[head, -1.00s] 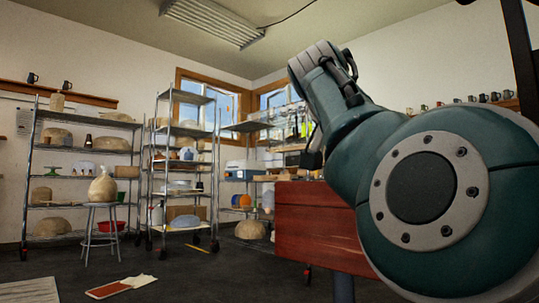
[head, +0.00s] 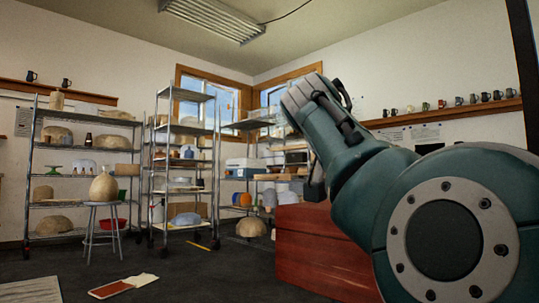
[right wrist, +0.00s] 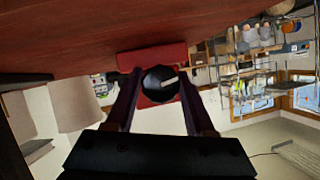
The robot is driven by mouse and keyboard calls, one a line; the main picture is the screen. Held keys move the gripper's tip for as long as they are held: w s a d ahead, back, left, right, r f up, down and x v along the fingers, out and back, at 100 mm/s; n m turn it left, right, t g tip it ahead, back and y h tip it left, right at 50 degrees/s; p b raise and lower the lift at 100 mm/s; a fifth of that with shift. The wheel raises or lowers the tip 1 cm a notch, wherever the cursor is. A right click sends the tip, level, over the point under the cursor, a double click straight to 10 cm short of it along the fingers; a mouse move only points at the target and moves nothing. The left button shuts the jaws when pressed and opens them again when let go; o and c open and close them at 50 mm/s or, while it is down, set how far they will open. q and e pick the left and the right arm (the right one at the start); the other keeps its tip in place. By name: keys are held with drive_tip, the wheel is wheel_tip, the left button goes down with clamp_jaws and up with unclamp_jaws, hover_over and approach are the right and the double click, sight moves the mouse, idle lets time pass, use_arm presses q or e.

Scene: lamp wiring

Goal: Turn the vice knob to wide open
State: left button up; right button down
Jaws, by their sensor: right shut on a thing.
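The vice knob (right wrist: 160,84) is dark and round, with a pale bar across its face. It shows in the right wrist view, in front of the red vice body (right wrist: 152,57) at the edge of the reddish wooden bench. My right gripper (right wrist: 159,98) has one finger on each side of the knob and is shut on it. In the head view my right arm reaches over the red bench (head: 320,250), and the arm hides the vice and knob. My left gripper is in neither view.
Metal racks (head: 82,180) with pottery stand along the back wall. A stool (head: 103,225) holds a rounded beige lump (head: 103,187). A wall shelf (head: 450,112) with mugs is behind my arm.

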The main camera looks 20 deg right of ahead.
drive_tip(key=n+g+p, duration=0.1)
drive_tip(key=p, duration=0.3)
drive_tip(key=shift+r+n, duration=0.3)
drive_tip(key=shift+r, duration=0.05)
drive_tip(key=shift+f+n+g+h+p, duration=0.15)
drive_tip(key=shift+n+g+h+p, duration=0.2)
drive_tip(key=shift+p, duration=0.45)
use_arm(q)
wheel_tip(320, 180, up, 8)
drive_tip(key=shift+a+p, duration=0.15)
drive_tip(key=shift+p, duration=0.2)
use_arm(e)
drive_tip(key=shift+f+n+g, duration=0.2)
drive_tip(key=shift+n+g, duration=0.25)
drive_tip(key=shift+f, duration=0.1)
drive_tip(key=shift+c, duration=1.4)
unclamp_jaws()
